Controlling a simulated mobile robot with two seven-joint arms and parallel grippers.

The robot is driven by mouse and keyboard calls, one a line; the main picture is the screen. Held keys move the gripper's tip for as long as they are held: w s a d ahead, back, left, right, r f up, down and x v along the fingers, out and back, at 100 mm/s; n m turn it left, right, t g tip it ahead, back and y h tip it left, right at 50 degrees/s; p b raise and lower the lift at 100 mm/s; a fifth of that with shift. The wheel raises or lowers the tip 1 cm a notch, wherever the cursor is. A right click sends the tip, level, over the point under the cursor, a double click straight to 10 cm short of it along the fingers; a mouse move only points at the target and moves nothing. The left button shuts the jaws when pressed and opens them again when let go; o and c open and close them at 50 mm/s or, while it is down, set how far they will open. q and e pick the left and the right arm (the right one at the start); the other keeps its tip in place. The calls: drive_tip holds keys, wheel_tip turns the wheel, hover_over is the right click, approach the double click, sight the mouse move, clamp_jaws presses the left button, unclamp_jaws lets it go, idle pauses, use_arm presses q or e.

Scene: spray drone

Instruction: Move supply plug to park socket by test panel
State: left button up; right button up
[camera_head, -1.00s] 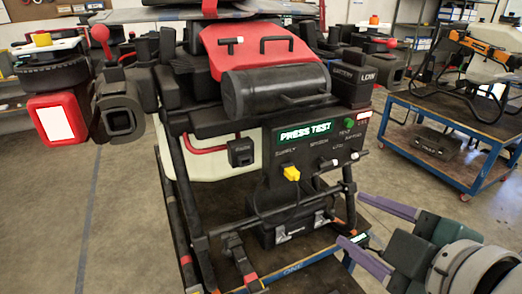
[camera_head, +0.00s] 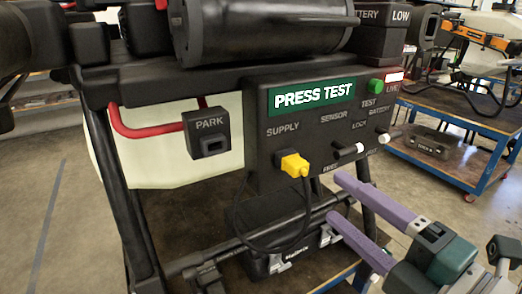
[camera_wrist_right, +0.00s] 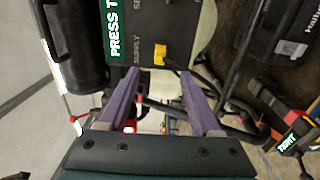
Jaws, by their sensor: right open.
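The yellow supply plug (camera_head: 293,165) sits in the test panel (camera_head: 258,152) below the SUPPLY label, with a black cable hanging from it. The plug also shows in the right wrist view (camera_wrist_right: 160,52), ahead of my fingers. The park socket (camera_head: 207,133) is a black block labelled PARK, left of the panel. Its dark opening looks empty. My right gripper (camera_head: 335,197) is open, its purple fingers apart, to the right of and slightly below the plug, not touching it. In the wrist view, the right gripper (camera_wrist_right: 160,75) has nothing between its fingertips. My left gripper is out of view.
Toggle levers (camera_head: 348,150) stick out from the panel close above my right fingers. A black case (camera_head: 262,264) and dark frame bars lie below. A red hose (camera_head: 140,130) runs left of the park socket. A blue cart (camera_head: 440,175) stands at the right.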

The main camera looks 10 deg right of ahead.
sight(302, 170)
drive_tip(key=shift+b+x, duration=1.55)
drive_tip(key=shift+x, duration=2.95)
clamp_jaws()
drive_tip(key=p+v, duration=0.2)
drive_tip(key=v, duration=0.4)
